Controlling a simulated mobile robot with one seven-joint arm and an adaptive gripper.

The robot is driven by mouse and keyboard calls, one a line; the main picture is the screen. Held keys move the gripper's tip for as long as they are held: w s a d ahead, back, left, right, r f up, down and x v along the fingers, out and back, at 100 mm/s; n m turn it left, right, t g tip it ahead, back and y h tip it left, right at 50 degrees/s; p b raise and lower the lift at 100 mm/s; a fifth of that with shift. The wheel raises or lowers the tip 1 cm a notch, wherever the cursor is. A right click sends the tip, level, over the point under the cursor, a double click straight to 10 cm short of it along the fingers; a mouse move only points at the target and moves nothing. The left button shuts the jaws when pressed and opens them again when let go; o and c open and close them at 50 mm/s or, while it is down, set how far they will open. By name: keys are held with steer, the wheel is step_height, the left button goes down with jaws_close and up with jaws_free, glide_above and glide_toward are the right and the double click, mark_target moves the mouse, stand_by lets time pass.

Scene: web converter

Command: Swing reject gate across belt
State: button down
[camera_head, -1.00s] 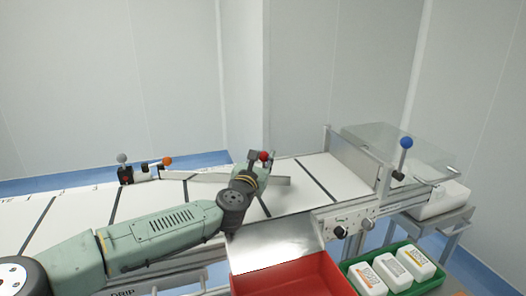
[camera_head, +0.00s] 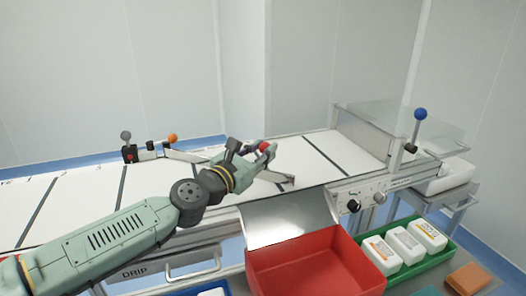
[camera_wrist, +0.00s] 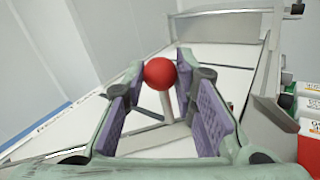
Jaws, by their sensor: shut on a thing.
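The reject gate is a grey metal bar (camera_head: 272,178) running diagonally across the white belt (camera_head: 318,152) from a pivot bracket (camera_head: 150,150) at the far edge. Its free end lies toward the near side, by the shiny metal chute. My gripper (camera_head: 260,150) is at the gate's upright handle, topped with a red ball (camera_head: 266,147). In the wrist view the red ball (camera_wrist: 160,73) shows between my purple-padded fingers, with the handle's pale post (camera_wrist: 167,104) below it. My gripper is shut on the handle. My arm hides the bar's middle part.
A shiny chute (camera_head: 290,217) leads from the near belt edge to a red bin (camera_head: 318,266). A green crate (camera_head: 440,247) holds white bottles. A blue-knobbed lever (camera_head: 420,114) and a clear cover (camera_head: 400,125) stand at right. An orange-knobbed lever (camera_head: 172,139) is by the pivot.

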steer(key=shift+s+d+f, duration=0.1)
steer(key=shift+s+f, duration=0.15)
steer(key=c, duration=1.7)
jaws_free()
steer(key=o, duration=0.4)
steer(key=shift+r, duration=0.2)
steer(key=v, duration=1.2)
